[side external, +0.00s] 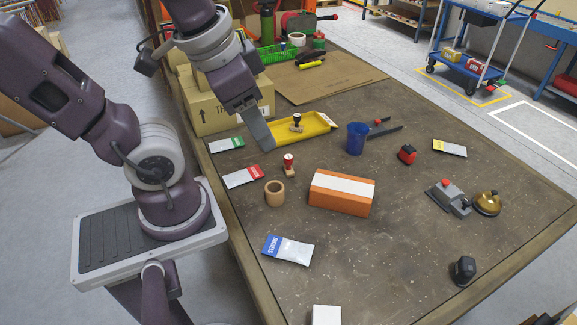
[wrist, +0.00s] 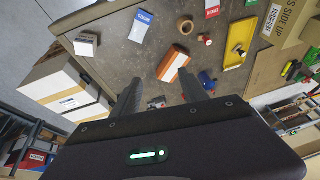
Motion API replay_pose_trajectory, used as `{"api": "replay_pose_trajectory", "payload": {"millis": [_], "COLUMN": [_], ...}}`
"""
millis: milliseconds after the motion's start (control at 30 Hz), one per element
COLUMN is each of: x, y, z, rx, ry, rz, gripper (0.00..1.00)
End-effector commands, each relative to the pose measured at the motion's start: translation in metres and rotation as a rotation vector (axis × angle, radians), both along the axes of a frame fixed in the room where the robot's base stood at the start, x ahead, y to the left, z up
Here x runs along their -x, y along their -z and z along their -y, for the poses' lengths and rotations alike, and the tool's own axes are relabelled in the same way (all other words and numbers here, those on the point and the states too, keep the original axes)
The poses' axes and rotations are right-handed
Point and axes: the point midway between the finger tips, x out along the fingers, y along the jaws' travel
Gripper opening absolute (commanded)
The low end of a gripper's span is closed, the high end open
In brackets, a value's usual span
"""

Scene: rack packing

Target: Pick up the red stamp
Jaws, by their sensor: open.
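A brown tape roll (side external: 275,193) and an orange-white box (side external: 341,193) stand close to the stamp. A yellow tray (side external: 325,120) holds a black-topped stamp (side external: 296,122). A blue cup (side external: 357,138) stands to the right. A cardboard box (side external: 217,111) is behind.

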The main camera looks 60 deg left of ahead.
Motion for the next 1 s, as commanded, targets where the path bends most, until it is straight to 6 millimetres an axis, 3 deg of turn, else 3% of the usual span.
{"api": "replay_pose_trajectory", "payload": {"millis": [167, 367, 500, 700, 800, 1000], "x": [-0.034, -0.086, -0.125, -0.154, -0.158, -0.162], "y": [0.049, 0.116, 0.178, 0.262, 0.281, 0.295], "z": [-0.061, -0.129, -0.162, -0.182, -0.185, -0.205], "rx": [-0.331, -0.729, -0.984, -1.206, -1.247, -1.254], "ry": [0.167, 0.484, 0.781, 1.144, 1.226, 1.245], "rz": [-0.383, -0.761, -0.966, -1.109, -1.127, -1.131], "gripper": [0.51, 0.51, 0.51, 0.51, 0.51, 0.51]}}
